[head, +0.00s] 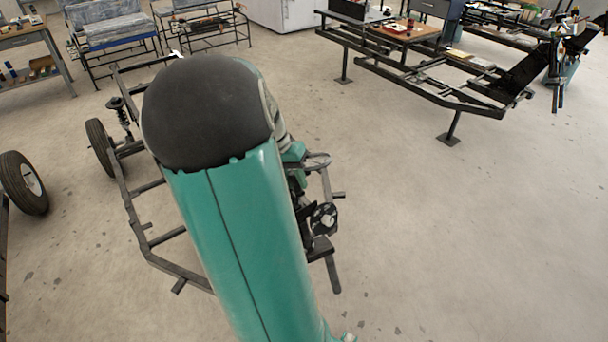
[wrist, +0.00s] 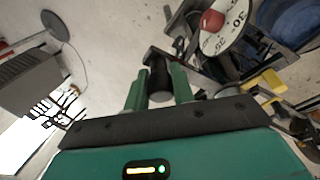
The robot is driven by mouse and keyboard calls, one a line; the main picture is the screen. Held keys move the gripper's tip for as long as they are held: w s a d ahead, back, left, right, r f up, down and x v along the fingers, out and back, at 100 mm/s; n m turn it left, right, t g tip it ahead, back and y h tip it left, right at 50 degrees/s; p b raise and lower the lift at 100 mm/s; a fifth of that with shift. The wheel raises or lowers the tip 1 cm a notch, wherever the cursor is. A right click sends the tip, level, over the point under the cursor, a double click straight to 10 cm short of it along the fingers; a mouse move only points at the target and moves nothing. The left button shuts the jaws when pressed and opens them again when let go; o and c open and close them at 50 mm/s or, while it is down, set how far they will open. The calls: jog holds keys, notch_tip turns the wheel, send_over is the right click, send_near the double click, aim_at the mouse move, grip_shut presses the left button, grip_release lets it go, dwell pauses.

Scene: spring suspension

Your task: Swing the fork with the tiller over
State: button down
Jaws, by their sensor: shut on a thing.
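My gripper (wrist: 159,88) shows its two green fingers in the wrist view. They are shut on a black cylindrical grip (wrist: 159,72), which looks like the end of the tiller. Just right of it is a white dial (wrist: 226,38) with numbers and a red knob (wrist: 211,20), set among dark metal parts. I cannot clearly make out the fork there. In the head view my green arm covers the middle, hiding my gripper and the tiller. Dark mechanism parts (head: 323,216) show right of the arm, at the end of a dark tube frame (head: 170,267).
Another wheel (head: 23,183) stands at the left edge. A second long frame (head: 435,87) is at the back right. The floor at right is clear. A yellow part (wrist: 264,82) lies right of my gripper.

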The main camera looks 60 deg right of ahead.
jog(key=shift+w+a+f+m+g, duration=0.2)
jog(key=shift+w+a+m+g, duration=0.1)
jog(key=shift+w+a+m, duration=0.7)
jog(key=shift+w+a+f+m+g, duration=0.2)
jog(key=shift+w+a+m+g, duration=0.1)
jog(key=shift+w+a+m, duration=0.6)
jog(key=shift+w+d, duration=0.15)
jog(key=shift+w, duration=0.1)
jog(key=c, duration=1.2)
grip_release()
jog(key=v, duration=1.3)
jog(key=shift+w+r, duration=0.1)
jog(key=shift+r, duration=0.25)
